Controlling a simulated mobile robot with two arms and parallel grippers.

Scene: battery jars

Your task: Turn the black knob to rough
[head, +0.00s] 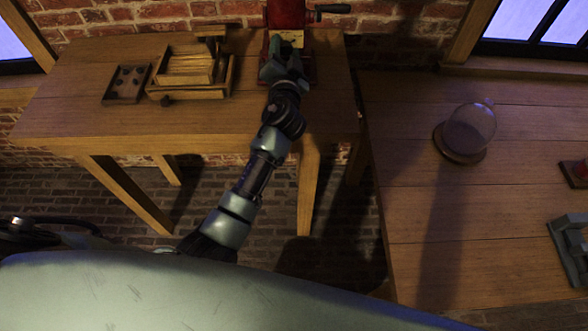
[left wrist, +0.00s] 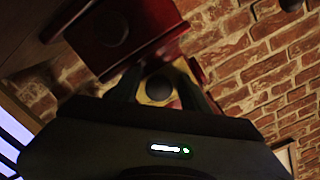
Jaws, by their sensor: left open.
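A red machine (head: 287,15) stands at the back edge of the left table, with a pale yellow plate (head: 291,37) on its front. In the left wrist view, the yellow plate (left wrist: 178,76) carries a round black knob (left wrist: 157,88), which shows between the two fingers. My left gripper (head: 284,58) is open in front of the plate, with its fingers either side of the knob in view. I cannot tell whether they touch it. Any marking such as "rough" is unreadable here. My right gripper is not in view.
A dark crank handle (head: 333,9) sticks out at the machine's right. A wooden box (head: 190,88) and a small dark tray (head: 127,84) stand to its left. A glass dome (head: 470,127) on a wooden base stands on the right table. A brick wall is close behind.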

